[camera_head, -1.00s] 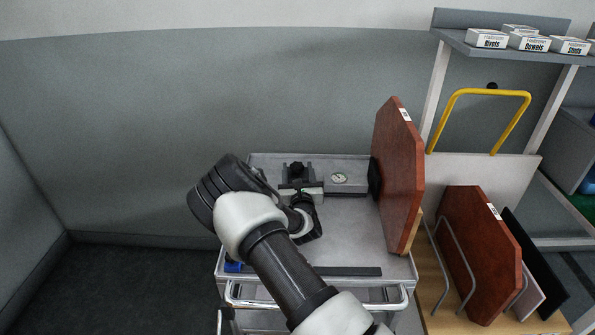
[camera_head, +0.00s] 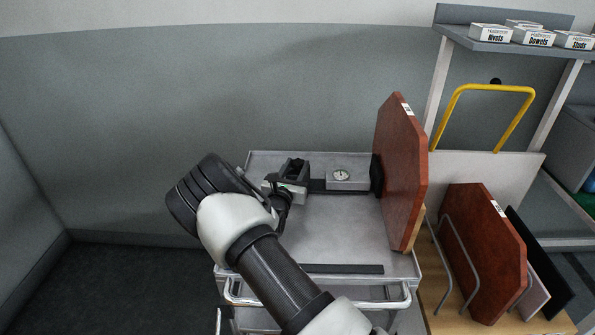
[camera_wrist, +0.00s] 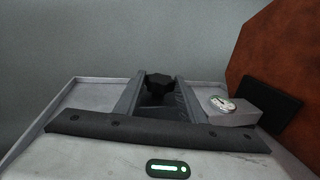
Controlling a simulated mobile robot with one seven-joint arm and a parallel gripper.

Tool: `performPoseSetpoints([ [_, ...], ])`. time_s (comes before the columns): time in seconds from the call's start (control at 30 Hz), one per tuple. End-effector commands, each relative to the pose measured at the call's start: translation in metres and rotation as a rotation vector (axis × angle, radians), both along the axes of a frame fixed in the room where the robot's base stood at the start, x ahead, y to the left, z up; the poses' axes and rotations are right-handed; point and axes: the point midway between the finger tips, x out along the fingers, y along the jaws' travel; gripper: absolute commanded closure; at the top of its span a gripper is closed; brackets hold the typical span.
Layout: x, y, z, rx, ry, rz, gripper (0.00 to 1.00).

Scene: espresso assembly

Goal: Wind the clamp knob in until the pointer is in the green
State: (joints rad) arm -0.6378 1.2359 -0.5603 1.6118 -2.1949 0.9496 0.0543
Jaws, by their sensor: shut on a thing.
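The black clamp knob (camera_wrist: 158,80) shows in the wrist view between the far ends of my two fingers. My gripper (camera_wrist: 157,92) is shut on it. In the head view my gripper (camera_head: 294,170) is over the left part of the clamp, hiding much of the knob. The clamp's grey gauge block (camera_head: 347,184) stands to the right, with a round pale dial (camera_head: 341,175) on top. The dial also shows in the wrist view (camera_wrist: 221,103). Its pointer is too small to read. A black pad (camera_head: 376,175) touches the reddish-brown board (camera_head: 402,170), which stands upright.
The clamp stands on a grey metal trolley top (camera_head: 345,235); its middle is clear. A dark strip (camera_head: 342,269) lies along the front edge. To the right, another brown board (camera_head: 485,240) stands in a wire rack. A shelf with small boxes (camera_head: 490,34) is above.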

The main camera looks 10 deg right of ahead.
Motion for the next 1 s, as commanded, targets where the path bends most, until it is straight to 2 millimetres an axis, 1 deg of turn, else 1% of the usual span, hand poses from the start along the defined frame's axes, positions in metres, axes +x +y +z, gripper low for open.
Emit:
performPoseSetpoints([
  [0.07, 0.0011, 0.0031, -0.0041, 0.003, -0.001, -0.044, 0.86],
  [0.2, 0.0019, 0.0038, -0.0035, 0.003, -0.001, -0.116, 0.86],
  [0.4, 0.0021, 0.0042, -0.0023, 0.001, 0.0, -0.178, 0.86],
  [0.87, 0.0022, 0.0043, -0.0005, -0.002, 0.001, -0.197, 0.86],
  [0.9, 0.0022, 0.0043, -0.0005, -0.002, 0.001, -0.197, 0.62],
  [0.97, 0.0023, 0.0042, -0.0005, -0.002, 0.001, -0.197, 0.52],
  [1.0, 0.0023, 0.0041, -0.0004, -0.001, 0.001, -0.197, 0.45],
])
